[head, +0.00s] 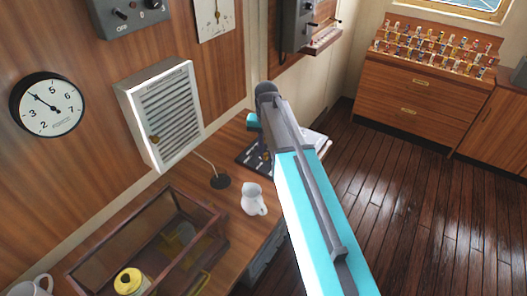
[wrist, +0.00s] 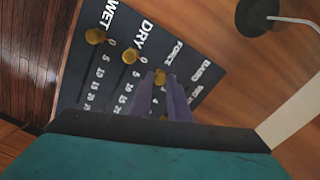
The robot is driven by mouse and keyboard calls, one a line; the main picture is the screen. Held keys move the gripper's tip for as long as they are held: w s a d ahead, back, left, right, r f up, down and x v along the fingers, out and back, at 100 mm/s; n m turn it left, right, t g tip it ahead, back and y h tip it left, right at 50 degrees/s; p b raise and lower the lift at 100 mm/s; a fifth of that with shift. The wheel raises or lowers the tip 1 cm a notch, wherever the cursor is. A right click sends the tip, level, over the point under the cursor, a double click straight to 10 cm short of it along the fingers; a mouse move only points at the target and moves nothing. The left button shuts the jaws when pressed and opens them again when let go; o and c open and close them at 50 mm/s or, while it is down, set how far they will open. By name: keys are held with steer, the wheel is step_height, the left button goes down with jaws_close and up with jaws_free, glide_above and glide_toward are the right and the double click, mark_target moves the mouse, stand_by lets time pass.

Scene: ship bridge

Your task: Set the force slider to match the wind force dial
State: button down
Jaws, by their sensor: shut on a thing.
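The wind force dial (head: 48,104) is a round white gauge with a black rim on the left wall. Its needle points up and left, about at 4. The dark slider panel (wrist: 125,75) lies on the desk, with columns marked WET, DRY, FORCE and BARO; the panel (head: 250,163) also shows in the head view, partly behind my arm. My gripper (wrist: 160,84) is shut on the brass force slider knob (wrist: 160,76), near the upper part of its column. The fingers cover much of the force scale, so its exact setting cannot be read.
The wet knob (wrist: 95,36) and dry knob (wrist: 130,55) are close by. A white louvred box (head: 165,112) is on the wall above. Open floor lies right.

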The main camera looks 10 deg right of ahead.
steer(key=w+d, duration=0.3)
steer(key=shift+w+d, duration=0.35)
steer(key=shift+w, duration=0.05)
steer(key=c, duration=1.7)
jaws_free()
steer(key=shift+r, duration=0.1)
steer(key=shift+r+p, duration=3.65)
steer(key=shift+r, duration=3.2)
steer(key=shift+f, duration=0.1)
